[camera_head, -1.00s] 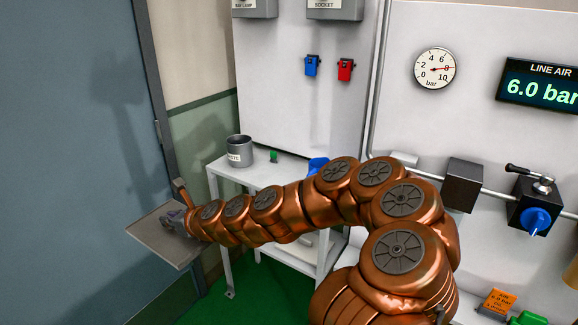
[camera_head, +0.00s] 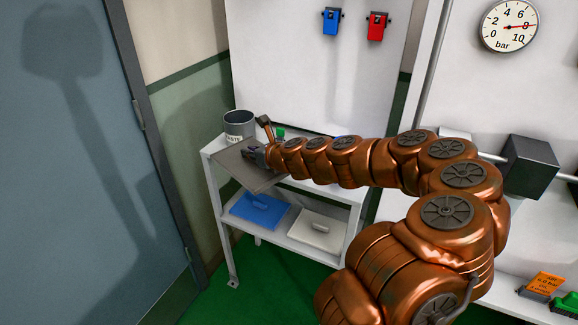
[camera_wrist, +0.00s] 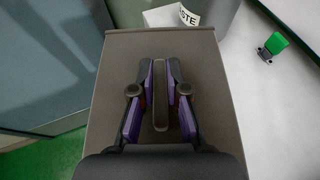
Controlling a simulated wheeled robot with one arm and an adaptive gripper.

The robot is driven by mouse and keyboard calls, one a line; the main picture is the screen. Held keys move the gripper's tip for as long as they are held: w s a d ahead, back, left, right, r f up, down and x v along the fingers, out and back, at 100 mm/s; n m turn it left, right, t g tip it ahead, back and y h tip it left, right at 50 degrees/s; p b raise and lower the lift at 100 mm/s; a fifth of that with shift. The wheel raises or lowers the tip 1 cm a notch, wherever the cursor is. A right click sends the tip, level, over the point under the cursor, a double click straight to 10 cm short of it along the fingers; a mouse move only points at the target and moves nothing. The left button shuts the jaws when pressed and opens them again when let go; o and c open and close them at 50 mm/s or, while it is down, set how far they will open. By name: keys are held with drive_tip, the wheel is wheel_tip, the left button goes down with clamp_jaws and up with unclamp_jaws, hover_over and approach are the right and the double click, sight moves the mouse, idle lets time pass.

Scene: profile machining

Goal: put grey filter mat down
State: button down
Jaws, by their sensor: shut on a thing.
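The grey filter mat (camera_head: 243,167) is a flat grey plate with a raised grip bar on top. My gripper (camera_head: 259,157) is shut on that bar and holds the mat at the left end of the white shelf unit, over its top and partly out past the front edge. Whether the mat touches the top is unclear. In the wrist view, the purple finger pads of my gripper (camera_wrist: 160,95) lie on both sides of the bar, and the mat (camera_wrist: 108,95) fills the middle.
A grey waste bin (camera_head: 239,124) stands on the shelf top (camera_head: 213,147), just behind the mat. A small green item (camera_head: 281,133) is to its right. The lower shelf holds a blue mat (camera_head: 260,209) and a white mat (camera_head: 317,230). A blue-grey door (camera_head: 75,150) is at left.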

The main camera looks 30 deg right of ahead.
drive_tip(key=w+d+r+b, duration=0.1)
drive_tip(key=d+r+b, duration=0.1)
drive_tip(key=d+r, duration=0.4)
drive_tip(key=w+d+r+b, duration=0.1)
drive_tip(key=d+r+b, duration=0.15)
drive_tip(key=d, duration=0.55)
wheel_tip(320, 180, down, 9)
drive_tip(key=shift+w+d+h, duration=0.15)
drive_tip(key=shift+h, duration=0.25)
drive_tip(key=shift+f, duration=0.25)
drive_tip(key=c, duration=1.2)
unclamp_jaws()
